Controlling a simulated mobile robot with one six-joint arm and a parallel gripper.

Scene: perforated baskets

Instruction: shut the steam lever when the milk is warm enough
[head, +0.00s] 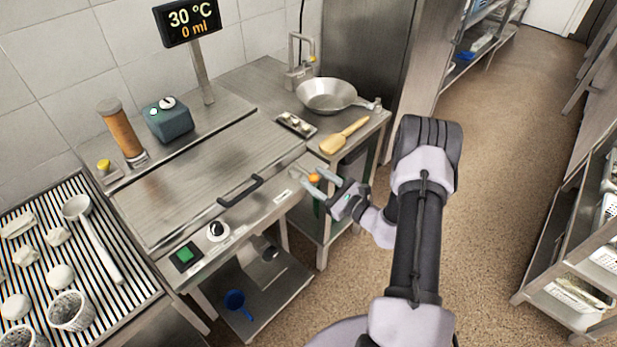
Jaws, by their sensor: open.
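The display (192,22) on a post reads 30 °C and 0 ml. A small orange ball-shaped knob (314,179) is at the right end of the counter's front edge; it may be the steam lever's end, but its stem is hidden. My gripper (318,181) is open, its two pale fingers reaching left on either side of the orange knob. I cannot tell whether they touch it. I see no container that is clearly the milk.
The counter front carries a dark bar handle (240,191), a black-and-white dial (217,231) and a green button (185,256). A pan (328,95) and a wooden-handled brush (344,136) lie behind my gripper. Open floor (490,150) is to the right, before a shelf rack (565,235).

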